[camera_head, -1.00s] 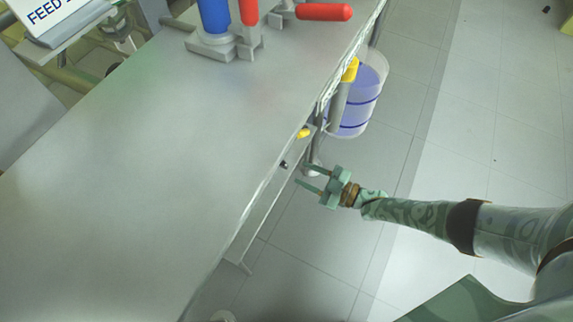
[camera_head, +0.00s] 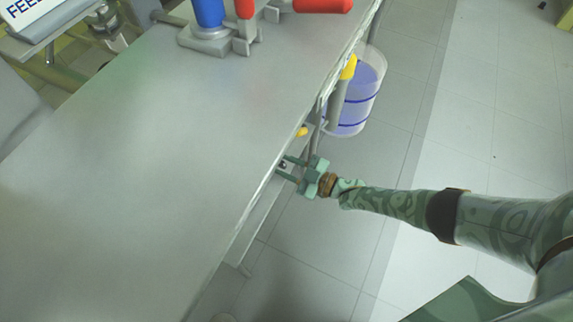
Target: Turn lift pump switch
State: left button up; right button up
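A small black switch (camera_head: 283,164) sits on the grey front panel below the table edge, partly hidden by my gripper's fingers. I take it to be the lift pump switch; no label on it is legible. My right gripper (camera_head: 284,168) reaches in from the right with its two fingers apart, one on each side of the switch or very near it. I cannot tell whether the fingers touch it. My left gripper is not in view.
A yellow knob (camera_head: 302,132) sits on the panel just beyond the switch. A clear container of bluish liquid (camera_head: 358,98) hangs past the table edge. The grey table top (camera_head: 130,170) is mostly bare. Blue and red fittings (camera_head: 209,14) stand at its far end.

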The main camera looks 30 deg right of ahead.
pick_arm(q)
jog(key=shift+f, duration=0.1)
pick_arm(e)
jog(key=shift+m, duration=0.7)
jog(key=m+b, duration=0.1)
jog(key=m, duration=0.2)
jog(key=shift+f, duration=0.1)
jog(key=m, duration=0.3)
jog(key=shift+m, duration=1.4)
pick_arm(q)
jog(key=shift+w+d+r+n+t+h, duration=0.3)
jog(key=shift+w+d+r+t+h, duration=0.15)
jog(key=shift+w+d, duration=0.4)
pick_arm(e)
jog(key=shift+m, duration=0.6)
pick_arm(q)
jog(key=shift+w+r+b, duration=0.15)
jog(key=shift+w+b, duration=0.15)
